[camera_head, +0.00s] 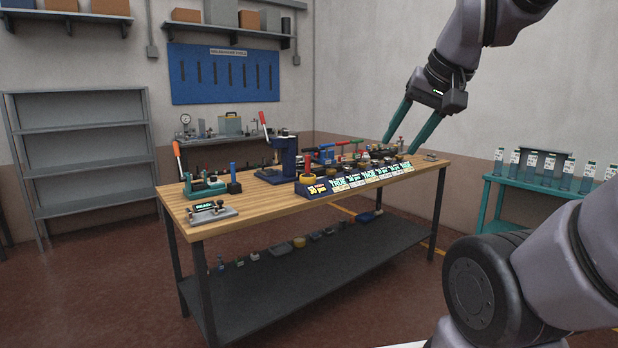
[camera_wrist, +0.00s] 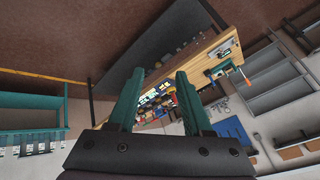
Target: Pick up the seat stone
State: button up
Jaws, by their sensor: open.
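I cannot tell which item is the seat stone; the small parts on the wooden workbench (camera_head: 262,211) are too small to make out. Several small dark and brass-coloured pieces stand along a row of lit labels (camera_head: 365,179) on the bench. My gripper (camera_head: 398,146) is open and empty, raised at the far right end of the bench, with its teal fingers pointing down. In the wrist view my gripper (camera_wrist: 161,75) shows its two fingers apart, with nothing between them but the distant bench, which appears tilted.
A blue press (camera_head: 285,155) with a red-handled lever and a green fixture (camera_head: 205,185) stand on the bench's left part. Small parts lie on the dark lower shelf (camera_head: 350,262). A teal table (camera_head: 530,188) with several labelled containers stands at right. Grey shelves (camera_head: 85,150) stand at left.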

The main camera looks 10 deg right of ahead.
aim_at(307, 156)
jog(key=i+u, duration=0.15)
jog(key=i, duration=1)
jog(key=i+u, duration=0.2)
jog(key=i, duration=1)
